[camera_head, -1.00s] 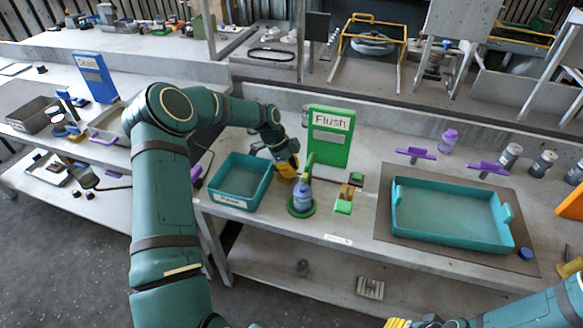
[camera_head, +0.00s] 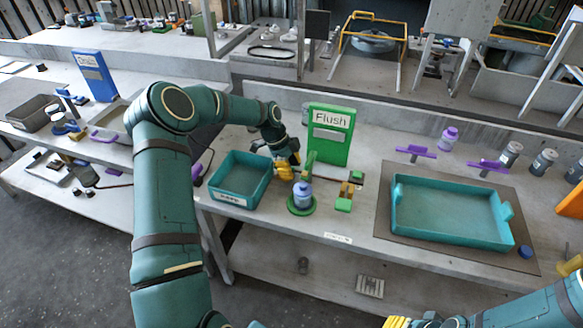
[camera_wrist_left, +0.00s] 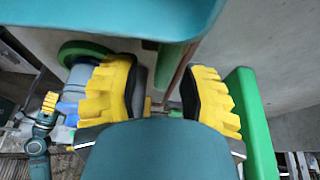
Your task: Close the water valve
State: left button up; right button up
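A green spout post (camera_head: 309,163) stands before the green Flush panel (camera_head: 332,148), above a blue-grey bottle (camera_head: 302,192) on a round green base. Small green and yellow fittings (camera_head: 348,190) sit to its right; I cannot tell for sure which part is the water valve. My left gripper (camera_head: 287,167) is beside the post, on its left. In the left wrist view its yellow fingers (camera_wrist_left: 163,88) are apart, with a thin brown pipe (camera_wrist_left: 181,75) and a green part showing between them; contact is unclear. My right gripper (camera_head: 400,322) is cut off at the bottom edge.
A small teal bin (camera_head: 226,198) is just left of the green base. A large teal tray (camera_head: 395,205) lies on a mat to the right, with purple handles (camera_head: 416,150) and grey cylinders behind it. The table's front strip is mostly clear.

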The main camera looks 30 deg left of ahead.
pick_arm(q)
jog(key=shift+r, duration=0.1)
jog(key=v, duration=1.1)
jog(key=shift+a+r, duration=0.2)
jog(key=shift+r, duration=0.15)
